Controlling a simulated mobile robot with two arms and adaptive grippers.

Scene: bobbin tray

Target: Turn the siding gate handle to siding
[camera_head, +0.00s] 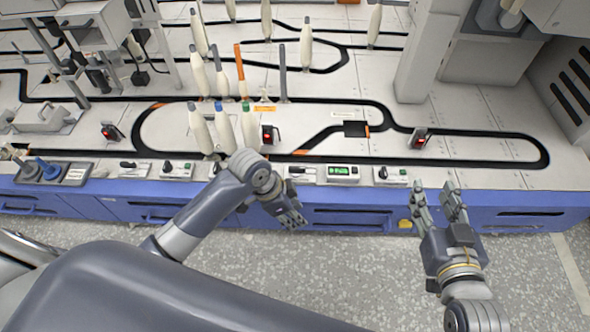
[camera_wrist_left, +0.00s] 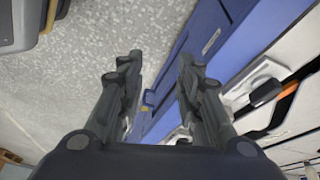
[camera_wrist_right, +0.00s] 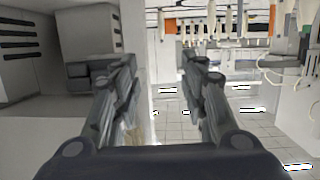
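Several small control panels with black handles line the front edge of the white bench. One panel (camera_head: 300,173) is just above my left gripper, and another (camera_head: 391,175) is up and left of my right gripper. I cannot read which handle is the siding gate's. A short black side branch with an orange piece (camera_head: 302,152) leaves the track loop. My left gripper (camera_head: 291,217) is open and empty, in front of the blue bench front. Its wrist view shows a panel with a black handle (camera_wrist_left: 266,91) to the right. My right gripper (camera_head: 440,203) is open and empty at the bench's front edge.
A panel with a green display (camera_head: 343,172) sits between the handle panels. Upright white bobbins (camera_head: 225,127) stand on the track behind my left forearm. Small red-lit devices (camera_head: 419,139) stand beside the track. The floor (camera_head: 340,262) before the bench is clear.

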